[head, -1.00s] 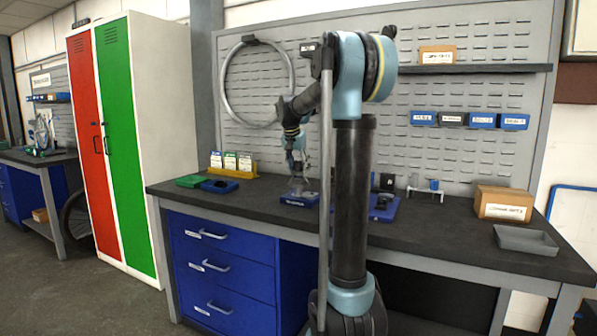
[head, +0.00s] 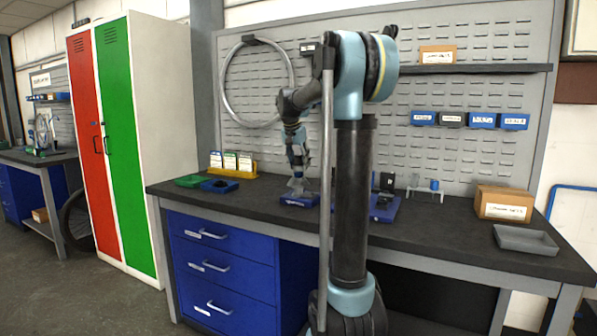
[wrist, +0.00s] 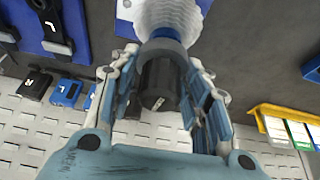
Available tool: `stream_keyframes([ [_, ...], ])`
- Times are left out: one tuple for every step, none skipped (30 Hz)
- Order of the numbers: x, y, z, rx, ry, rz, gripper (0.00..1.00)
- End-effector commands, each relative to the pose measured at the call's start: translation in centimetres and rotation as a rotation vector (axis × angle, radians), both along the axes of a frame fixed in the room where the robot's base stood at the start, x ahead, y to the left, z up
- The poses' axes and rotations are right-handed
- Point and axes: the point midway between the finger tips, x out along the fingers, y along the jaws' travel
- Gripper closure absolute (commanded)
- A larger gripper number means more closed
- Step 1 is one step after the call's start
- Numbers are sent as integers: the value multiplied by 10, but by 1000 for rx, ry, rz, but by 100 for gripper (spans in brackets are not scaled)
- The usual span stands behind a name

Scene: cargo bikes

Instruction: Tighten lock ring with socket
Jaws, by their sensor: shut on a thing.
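My gripper (wrist: 157,98) is shut on a black cylindrical socket (wrist: 157,72) with a small white label, seen in the wrist view. The socket's far end meets a grey collar (wrist: 166,47) with a blue edge beyond it. A pale ribbed round part (wrist: 168,14) lies beyond that, above a blue base with a white label. I cannot make out the lock ring itself. In the head view my gripper (head: 298,183) points down over the small blue labelled base (head: 300,200) on the workbench (head: 420,230). The socket is too small to tell there.
A blue tray (head: 219,185), a green tray (head: 189,181) and a yellow card holder (head: 245,171) lie left of the gripper. A blue tool stand (head: 385,209) is to the right, partly behind my arm. A cardboard box (head: 503,204) and grey tray (head: 526,241) stand farther right.

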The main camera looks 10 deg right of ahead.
Motion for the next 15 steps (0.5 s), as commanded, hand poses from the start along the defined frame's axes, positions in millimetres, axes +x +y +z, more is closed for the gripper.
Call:
stream_keyframes([
  [0,0,0,0,0,0,100],
  [0,0,1,0,0,0,100],
  [0,0,2,0,0,0,100],
  [0,0,3,0,0,0,100],
  [0,0,4,0,0,0,100],
  [0,0,6,0,0,0,100],
  [0,0,8,0,0,0,100],
  [0,0,9,0,0,0,100],
  [0,0,11,0,0,0,100],
  [0,0,12,0,0,0,100],
  [0,0,14,0,0,0,100],
  [0,0,16,0,0,0,100],
  [0,0,17,0,0,0,100],
  [0,0,19,0,0,0,100],
  [0,0,21,0,0,0,100],
])
